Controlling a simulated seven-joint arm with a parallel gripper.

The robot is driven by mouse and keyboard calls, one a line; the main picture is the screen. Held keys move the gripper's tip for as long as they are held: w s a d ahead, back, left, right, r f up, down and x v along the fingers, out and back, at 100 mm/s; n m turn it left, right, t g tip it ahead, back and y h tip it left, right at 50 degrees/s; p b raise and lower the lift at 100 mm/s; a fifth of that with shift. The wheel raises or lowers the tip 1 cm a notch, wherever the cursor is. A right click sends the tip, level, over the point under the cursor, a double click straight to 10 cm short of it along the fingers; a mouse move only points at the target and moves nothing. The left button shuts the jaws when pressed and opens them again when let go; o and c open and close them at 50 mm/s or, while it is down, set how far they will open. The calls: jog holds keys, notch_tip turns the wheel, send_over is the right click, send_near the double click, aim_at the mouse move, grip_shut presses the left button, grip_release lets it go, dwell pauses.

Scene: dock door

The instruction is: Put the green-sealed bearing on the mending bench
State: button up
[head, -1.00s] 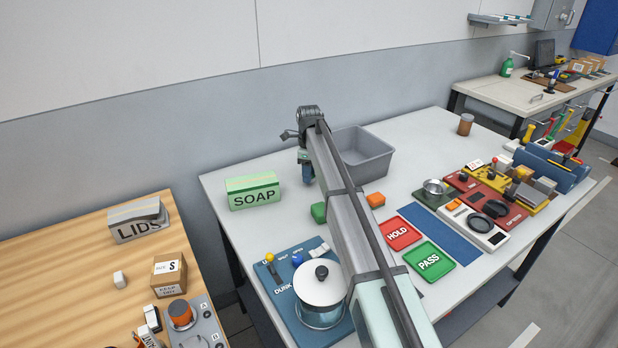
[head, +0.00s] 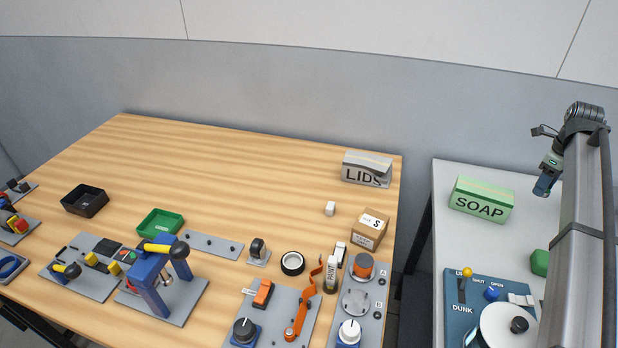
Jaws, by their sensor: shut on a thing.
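My gripper (head: 543,187) is at the upper right in the head view, above the white table beside the SOAP box. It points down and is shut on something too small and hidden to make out. I cannot make out a green-sealed bearing anywhere, so I cannot tell whether it is the held thing. A wooden-topped bench (head: 245,165) with tools and fixtures fills the left and middle. No label shows whether it is the mending bench.
The wooden bench's back middle is clear. A LIDS box (head: 367,170), a carton (head: 369,230), a green tray (head: 160,223) and a black tray (head: 85,201) stand on it. The white table (head: 450,178) holds the SOAP box (head: 481,200) and a pot (head: 508,328). A gap separates the tables.

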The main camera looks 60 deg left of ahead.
jog(key=s+a, duration=0.3)
jog(key=a, duration=0.2)
jog(key=s+a+n, duration=0.1)
jog(key=s+a, duration=0.3)
jog(key=a, duration=0.1)
jog(key=s+a+n, duration=0.1)
jog(key=s+a, duration=0.2)
jog(key=a, duration=0.2)
jog(key=shift+s+a, duration=0.15)
jog(key=shift+s, duration=0.25)
jog(key=s+a+n, duration=0.2)
jog(key=s+a, duration=0.8)
jog(key=s, duration=0.1)
jog(key=n, duration=0.7)
send_over(322, 192)
jog(key=n, duration=0.4)
jog(key=shift+f+n, duration=0.35)
jog(key=shift+n, duration=0.05)
jog(key=shift+f, duration=5)
jog(key=shift+f, duration=0.1)
